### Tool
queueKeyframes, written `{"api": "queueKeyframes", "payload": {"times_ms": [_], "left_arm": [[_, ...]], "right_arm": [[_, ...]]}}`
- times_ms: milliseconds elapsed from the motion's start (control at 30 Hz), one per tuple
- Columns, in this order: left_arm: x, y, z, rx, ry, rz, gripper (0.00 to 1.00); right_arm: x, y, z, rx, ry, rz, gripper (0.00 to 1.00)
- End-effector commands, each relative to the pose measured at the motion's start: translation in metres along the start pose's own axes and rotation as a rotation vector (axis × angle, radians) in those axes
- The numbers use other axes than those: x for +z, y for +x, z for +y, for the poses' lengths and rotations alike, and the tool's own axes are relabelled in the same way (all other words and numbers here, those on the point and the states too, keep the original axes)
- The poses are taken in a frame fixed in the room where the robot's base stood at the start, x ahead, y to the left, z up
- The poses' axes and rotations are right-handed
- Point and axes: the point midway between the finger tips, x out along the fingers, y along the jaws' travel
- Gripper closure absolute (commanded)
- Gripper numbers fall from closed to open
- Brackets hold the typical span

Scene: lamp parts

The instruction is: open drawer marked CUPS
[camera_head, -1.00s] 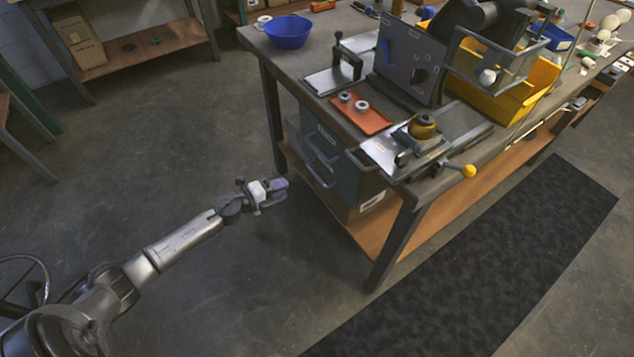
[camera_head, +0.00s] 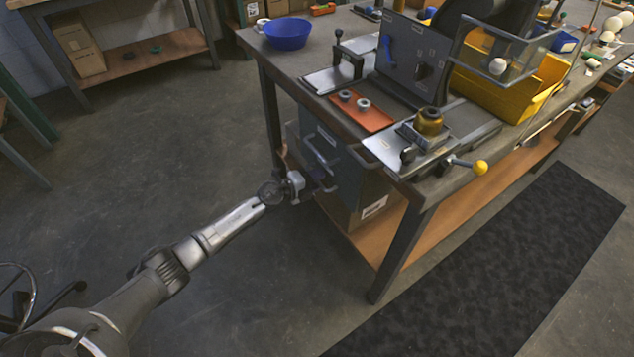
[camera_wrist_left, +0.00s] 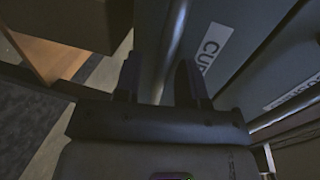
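The dark grey drawer cabinet (camera_head: 350,178) stands under the bench, with bar handles on its front. A grey bar handle (camera_wrist_left: 176,35) runs along that front. My left gripper (camera_head: 300,184) is at the cabinet front, by the lower handle (camera_head: 325,186). In the wrist view its two fingers (camera_wrist_left: 160,78) are apart, with the bar appearing between them; contact cannot be told. My right gripper is not in view.
A second white label (camera_wrist_left: 295,96) sits on another drawer front. The bench top (camera_head: 300,68) above holds a blue bowl (camera_head: 287,33), an orange tray (camera_head: 362,112) and a yellow bin (camera_head: 520,95). A bench leg (camera_head: 400,250) stands right of the cabinet.

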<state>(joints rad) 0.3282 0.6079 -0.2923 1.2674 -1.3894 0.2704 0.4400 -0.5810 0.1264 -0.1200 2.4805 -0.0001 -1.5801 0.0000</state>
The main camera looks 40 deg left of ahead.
Motion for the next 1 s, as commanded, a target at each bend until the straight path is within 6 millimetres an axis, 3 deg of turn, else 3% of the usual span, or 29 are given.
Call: {"api": "queueKeyframes", "payload": {"times_ms": [367, 767, 1000], "left_arm": [[-0.0002, 0.0037, 0.0, 0.001, 0.0, 0.0, 0.63], [-0.0002, 0.0035, 0.0, 0.0, 0.0, 0.0, 0.99], [-0.0002, 0.0035, 0.0, 0.0, 0.0, 0.0, 1.0]], "right_arm": [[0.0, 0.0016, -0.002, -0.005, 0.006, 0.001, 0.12], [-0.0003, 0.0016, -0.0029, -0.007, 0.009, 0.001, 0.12], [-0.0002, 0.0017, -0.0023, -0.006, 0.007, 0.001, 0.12]]}}
